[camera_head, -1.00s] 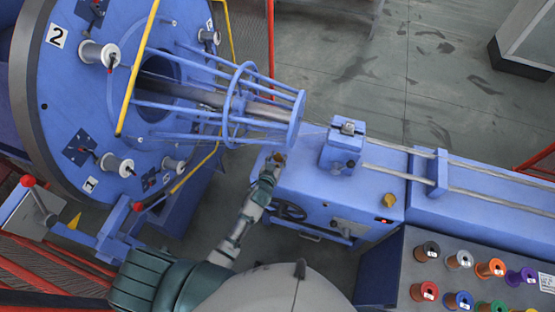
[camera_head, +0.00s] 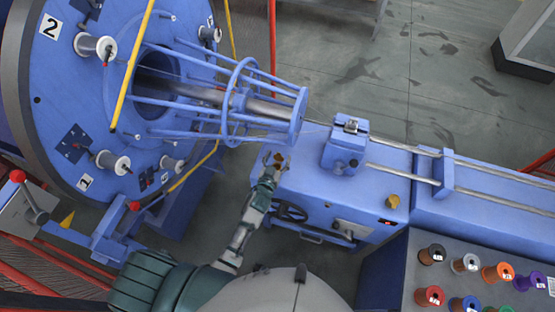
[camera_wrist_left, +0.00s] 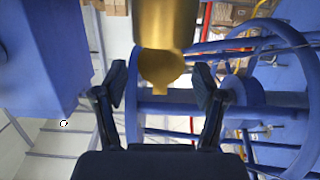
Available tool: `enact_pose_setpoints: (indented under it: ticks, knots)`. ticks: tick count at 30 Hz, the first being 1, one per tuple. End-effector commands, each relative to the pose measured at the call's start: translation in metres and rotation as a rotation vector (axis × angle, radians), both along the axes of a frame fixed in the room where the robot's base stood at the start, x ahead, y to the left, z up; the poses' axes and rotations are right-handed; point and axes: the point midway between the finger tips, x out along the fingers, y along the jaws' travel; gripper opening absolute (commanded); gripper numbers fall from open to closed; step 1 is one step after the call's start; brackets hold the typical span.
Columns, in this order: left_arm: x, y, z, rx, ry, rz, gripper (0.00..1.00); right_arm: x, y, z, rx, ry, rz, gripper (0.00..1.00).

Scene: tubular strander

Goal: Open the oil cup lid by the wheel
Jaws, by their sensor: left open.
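A brass oil cup (camera_head: 277,158) sits on the near left end of the blue machine bed, above the dark handwheel (camera_head: 291,212). My left gripper (camera_head: 275,166) is at this cup. Its two fingers (camera_wrist_left: 160,88) are open on either side of the winged part, with gaps on both sides. Another brass cup (camera_head: 392,201) stands farther right on the bed. My right gripper is not in view.
A large blue disc (camera_head: 70,110) with white bobbins and a blue rod cage (camera_head: 245,100) stand left of and behind the gripper. A blue clamp block (camera_head: 345,146) is to its right. Colored spools (camera_head: 464,303) sit on a panel at lower right.

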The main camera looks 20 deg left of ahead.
Motion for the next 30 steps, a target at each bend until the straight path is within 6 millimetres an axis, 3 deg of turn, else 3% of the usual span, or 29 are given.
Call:
enact_pose_setpoints:
  ticks: [5, 18, 23, 30]
  knots:
    - [-0.015, 0.001, 0.001, -0.001, 0.002, 0.000, 0.71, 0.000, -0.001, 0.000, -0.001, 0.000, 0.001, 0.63]
    - [-0.103, 0.003, 0.017, -0.001, 0.003, 0.000, 0.71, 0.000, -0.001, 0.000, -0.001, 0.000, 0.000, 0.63]
    - [-0.115, 0.003, 0.020, 0.000, 0.002, 0.000, 0.71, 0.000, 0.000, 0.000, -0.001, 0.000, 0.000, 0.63]
    - [-0.117, 0.003, 0.021, 0.000, 0.001, 0.000, 0.71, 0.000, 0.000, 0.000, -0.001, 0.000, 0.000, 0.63]
